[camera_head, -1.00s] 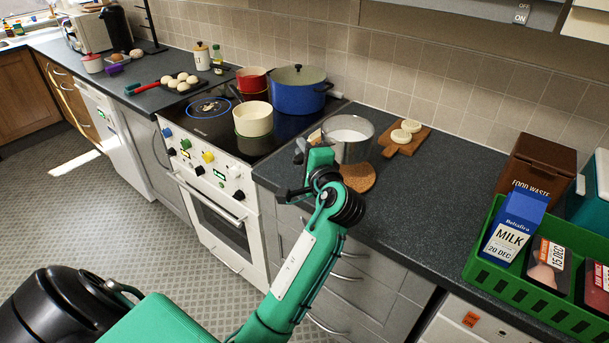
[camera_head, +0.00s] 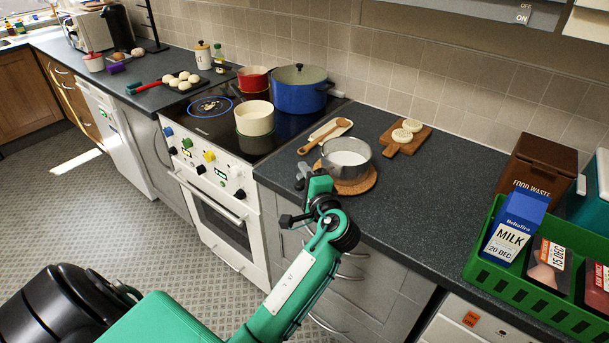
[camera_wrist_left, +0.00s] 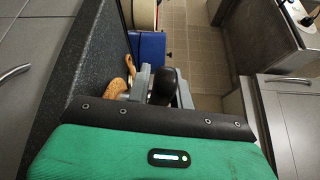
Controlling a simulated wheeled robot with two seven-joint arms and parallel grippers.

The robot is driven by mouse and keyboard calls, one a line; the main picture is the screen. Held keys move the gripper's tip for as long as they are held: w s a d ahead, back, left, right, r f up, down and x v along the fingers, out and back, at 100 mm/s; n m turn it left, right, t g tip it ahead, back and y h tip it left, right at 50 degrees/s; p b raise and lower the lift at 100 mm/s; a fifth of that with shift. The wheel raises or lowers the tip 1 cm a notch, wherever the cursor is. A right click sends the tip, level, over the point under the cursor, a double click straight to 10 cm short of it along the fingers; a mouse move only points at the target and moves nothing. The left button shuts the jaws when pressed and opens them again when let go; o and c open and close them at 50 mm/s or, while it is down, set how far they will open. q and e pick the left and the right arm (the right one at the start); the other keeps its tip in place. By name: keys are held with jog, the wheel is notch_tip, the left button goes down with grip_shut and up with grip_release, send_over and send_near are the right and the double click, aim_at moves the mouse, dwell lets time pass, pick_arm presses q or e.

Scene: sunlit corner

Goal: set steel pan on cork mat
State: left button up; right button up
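The steel pan (camera_head: 338,171) with white contents is level at the counter's front edge. It appears to rest on the round cork mat (camera_head: 368,184), whose rim shows at its front and right. My left gripper (camera_head: 302,174) is at the pan's left side. In the left wrist view its grey fingers (camera_wrist_left: 164,88) stand on both sides of the pan's black handle (camera_wrist_left: 163,80) and look closed on it. Part of the mat (camera_wrist_left: 116,88) shows there too; the pan's body is not clearly visible in it. My right gripper is not in view.
Left of the pan is the stove (camera_head: 215,140) with a blue pot (camera_head: 298,95) and cream pot (camera_head: 254,120). A wooden spoon (camera_head: 318,140) lies behind the pan, a cutting board (camera_head: 408,143) behind right. A green crate (camera_head: 530,293) stands right. The counter between is clear.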

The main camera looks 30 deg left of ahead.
pick_arm(q)
jog(key=shift+o, duration=1.1)
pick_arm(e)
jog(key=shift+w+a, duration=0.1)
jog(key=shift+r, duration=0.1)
